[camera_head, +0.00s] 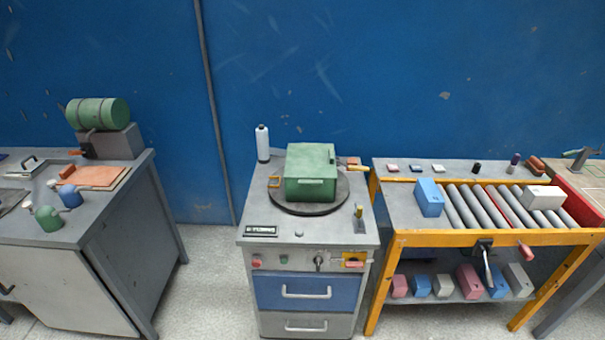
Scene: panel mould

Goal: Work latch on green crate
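A green crate (311,172) with a closed lid sits on a dark round turntable (283,206) on top of the grey cabinet in the middle. A light handle-like strip (311,182) shows on its front face; I cannot tell whether this is the latch. An orange-yellow bracket (274,182) shows just left of the crate, and a small orange and tan part (352,163) shows at its right. Neither of my grippers is in view.
A white bottle (263,144) stands behind the turntable's left side. A yellow-framed roller table (480,207) with blue and white boxes stands at right. A grey bench (95,215) with a green cylinder (98,112) stands at left, with floor between it and the cabinet.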

